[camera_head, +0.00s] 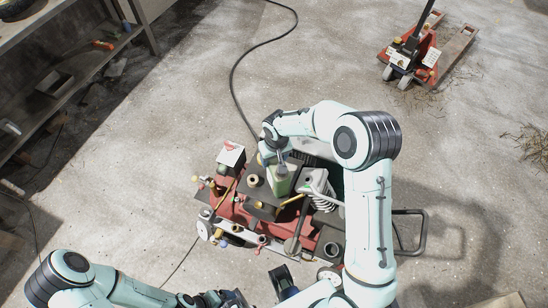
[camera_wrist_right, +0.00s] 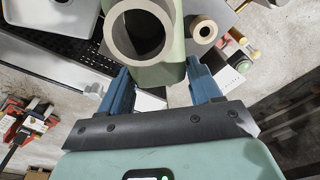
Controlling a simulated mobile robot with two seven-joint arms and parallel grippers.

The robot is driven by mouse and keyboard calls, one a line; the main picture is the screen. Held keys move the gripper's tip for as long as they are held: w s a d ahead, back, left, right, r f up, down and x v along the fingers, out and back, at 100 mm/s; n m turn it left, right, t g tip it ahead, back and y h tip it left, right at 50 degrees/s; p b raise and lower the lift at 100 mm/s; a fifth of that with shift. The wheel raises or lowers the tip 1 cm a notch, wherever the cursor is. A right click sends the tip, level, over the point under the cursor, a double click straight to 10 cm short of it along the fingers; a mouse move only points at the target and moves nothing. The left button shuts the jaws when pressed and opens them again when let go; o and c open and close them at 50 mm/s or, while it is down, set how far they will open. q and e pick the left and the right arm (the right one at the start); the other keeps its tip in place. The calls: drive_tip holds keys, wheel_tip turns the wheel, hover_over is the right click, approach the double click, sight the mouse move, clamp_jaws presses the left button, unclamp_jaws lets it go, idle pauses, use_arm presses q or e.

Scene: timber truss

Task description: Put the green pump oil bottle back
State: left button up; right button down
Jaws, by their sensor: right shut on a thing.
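The green pump oil bottle (camera_head: 281,184) is upright at the middle of the red pump machine (camera_head: 228,205) in the head view. My right gripper (camera_head: 279,158) is shut on it from above. In the right wrist view the bottle (camera_wrist_right: 172,68), with a round open ring at its top, sits between the blue fingers of the right gripper (camera_wrist_right: 160,82). Whether its base rests on the machine or hangs just above is hidden. My left gripper (camera_head: 240,298) is low at the bottom edge of the head view, apart from the bottle and partly cut off.
The machine carries brass fittings, a white-topped box (camera_head: 231,155) and a grey handle frame (camera_head: 411,230). A black hose (camera_head: 236,70) runs across the floor. A shelf (camera_head: 60,85) stands at upper left, a red pallet truck (camera_head: 425,50) at upper right. Open concrete lies between.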

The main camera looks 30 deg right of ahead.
drive_tip(key=shift+f, duration=0.15)
drive_tip(key=shift+c, duration=1)
unclamp_jaws()
drive_tip(key=shift+r, duration=0.3)
wheel_tip(320, 180, up, 12)
drive_tip(key=s, duration=0.1)
drive_tip(key=shift+s+f+p, duration=0.15)
drive_tip(key=shift+p, duration=0.2)
drive_tip(key=shift+f, duration=0.1)
